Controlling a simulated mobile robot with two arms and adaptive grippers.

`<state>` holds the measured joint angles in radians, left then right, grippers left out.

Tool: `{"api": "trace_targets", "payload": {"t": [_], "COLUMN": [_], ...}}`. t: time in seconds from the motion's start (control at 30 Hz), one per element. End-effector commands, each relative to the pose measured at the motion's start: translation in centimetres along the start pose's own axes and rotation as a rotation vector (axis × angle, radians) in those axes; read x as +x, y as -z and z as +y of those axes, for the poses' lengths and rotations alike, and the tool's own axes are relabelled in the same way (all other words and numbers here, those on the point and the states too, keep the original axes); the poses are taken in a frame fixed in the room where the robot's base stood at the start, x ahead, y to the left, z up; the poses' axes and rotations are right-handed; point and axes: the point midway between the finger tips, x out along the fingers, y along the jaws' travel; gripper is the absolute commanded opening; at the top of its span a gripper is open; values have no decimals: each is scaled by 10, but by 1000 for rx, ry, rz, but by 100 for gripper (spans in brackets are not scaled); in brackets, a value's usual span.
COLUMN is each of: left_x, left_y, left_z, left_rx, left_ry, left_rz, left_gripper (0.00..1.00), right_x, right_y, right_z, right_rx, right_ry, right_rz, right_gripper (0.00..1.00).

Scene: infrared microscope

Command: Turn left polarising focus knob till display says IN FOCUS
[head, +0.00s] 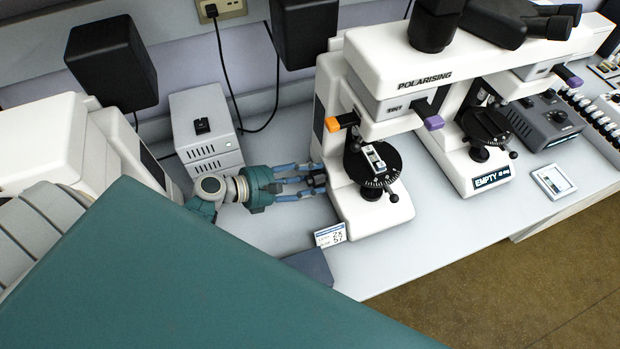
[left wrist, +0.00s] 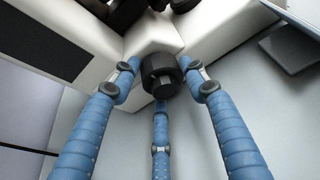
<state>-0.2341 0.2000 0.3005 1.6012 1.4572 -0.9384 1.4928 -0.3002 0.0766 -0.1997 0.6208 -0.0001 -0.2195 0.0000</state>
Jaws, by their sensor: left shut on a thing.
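The white polarising microscope (head: 385,130) stands on the bench, with a round dark stage (head: 372,163) holding a slide. My left gripper (head: 318,180) reaches in from the left to the microscope's left side, low on its base. In the left wrist view, the black focus knob (left wrist: 160,76) sticks out of the white body. The blue fingers of my left gripper (left wrist: 160,92) are around it, one on each side and one below, shut on it. In the head view the fingers mostly hide the knob. A small display card (head: 330,235) stands in front of the base; its text is too small to read surely. My right gripper is not in view.
A second microscope with an "EMPTY" label (head: 492,178) stands to the right. A white box (head: 205,128) stands behind my left gripper, with black cables near it. A grey control box (head: 545,122) is further right. The bench front (head: 440,250) is clear.

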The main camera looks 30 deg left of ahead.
Motion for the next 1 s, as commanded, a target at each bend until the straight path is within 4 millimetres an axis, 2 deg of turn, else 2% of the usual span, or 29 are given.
{"api": "trace_targets", "payload": {"t": [0.03,0.27,0.47,1.0], "left_x": [0,1,2,4], "left_y": [9,12,14,17], "left_z": [-7,-10,-11,-11], "left_rx": [6,111,265,666], "left_ry": [8,-32,-93,-257], "left_rz": [15,16,15,13], "left_gripper": [18,18,18,17], "right_x": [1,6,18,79], "right_y": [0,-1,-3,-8], "right_z": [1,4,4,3], "right_rx": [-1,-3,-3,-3], "right_ry": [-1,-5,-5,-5], "right_rz": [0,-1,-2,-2], "right_gripper": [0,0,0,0]}}
